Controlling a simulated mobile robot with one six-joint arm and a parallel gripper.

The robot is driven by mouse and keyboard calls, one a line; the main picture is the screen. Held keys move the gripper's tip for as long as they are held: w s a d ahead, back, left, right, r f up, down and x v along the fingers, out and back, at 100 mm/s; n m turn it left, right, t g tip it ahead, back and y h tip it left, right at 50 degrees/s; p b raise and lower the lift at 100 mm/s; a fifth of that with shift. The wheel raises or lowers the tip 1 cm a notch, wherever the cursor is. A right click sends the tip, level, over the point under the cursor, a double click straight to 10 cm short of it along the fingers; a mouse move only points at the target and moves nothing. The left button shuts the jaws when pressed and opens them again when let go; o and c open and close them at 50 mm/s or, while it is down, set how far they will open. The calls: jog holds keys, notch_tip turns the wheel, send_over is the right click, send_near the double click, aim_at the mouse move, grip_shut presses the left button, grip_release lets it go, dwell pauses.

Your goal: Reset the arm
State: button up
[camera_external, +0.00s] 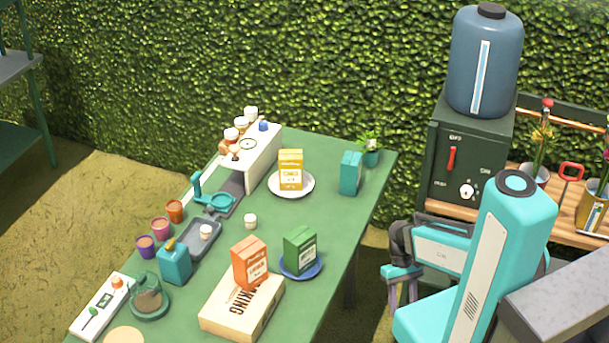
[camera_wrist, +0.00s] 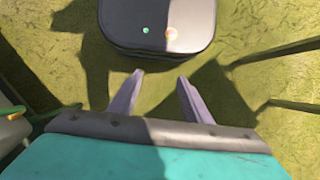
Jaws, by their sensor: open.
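My gripper (camera_external: 401,287) hangs beside the right side of the green table, with the arm folded close to my turquoise column. It points down. In the wrist view my gripper (camera_wrist: 160,79) shows two purple fingers spread apart with nothing between them. Grassy ground lies below the fingers. The lower part of the arm is partly hidden behind my column in the external view.
The green table (camera_external: 345,215) holds boxes, pots and plates. An orange box (camera_external: 250,263) stands on a cardboard box (camera_external: 243,318); a green box (camera_external: 299,252) stands on a blue plate. A dark cabinet (camera_external: 465,165) with a blue water tank (camera_external: 486,62) stands behind.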

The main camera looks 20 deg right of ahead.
jog(key=s+f, duration=0.3)
jog(key=s, duration=0.2)
jog(key=s+a+f+h, duration=0.1)
jog(key=s+f, duration=0.2)
jog(key=s, duration=0.3)
jog(key=shift+s+a+f+n+g+b, duration=0.2)
jog(key=shift+a+f+n+g+b, duration=0.1)
jog(key=shift+b, duration=0.15)
dwell(0.4)
